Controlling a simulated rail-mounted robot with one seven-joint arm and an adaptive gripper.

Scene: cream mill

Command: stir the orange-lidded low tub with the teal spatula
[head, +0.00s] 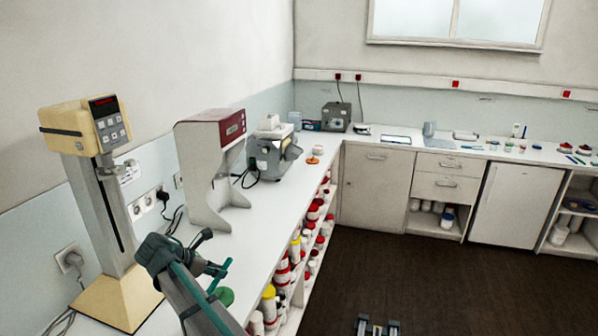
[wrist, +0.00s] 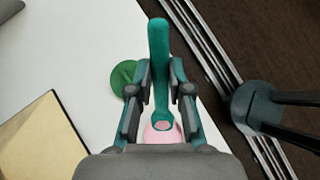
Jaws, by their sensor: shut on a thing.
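The teal spatula (wrist: 158,50) is held between the fingers of my gripper (wrist: 160,75), which is shut on it. In the head view the spatula (head: 219,275) shows at my gripper (head: 210,268), above the near left bench. In the wrist view a round pink thing (wrist: 166,135) shows below the spatula's near end, partly hidden by my gripper; I cannot tell whether they touch. A small orange disc (head: 313,160) lies far along the left bench, beside a small pale tub (head: 319,150). I cannot tell for sure which tub is the orange-lidded one.
A green disc (wrist: 124,77) lies on the white bench beside my gripper. A cream stand mixer (head: 112,225), a red-and-white machine (head: 212,165) and a grey machine (head: 270,150) stand along the wall. Several tubs fill the shelves below the bench. The bench between the machines and its front edge is largely clear.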

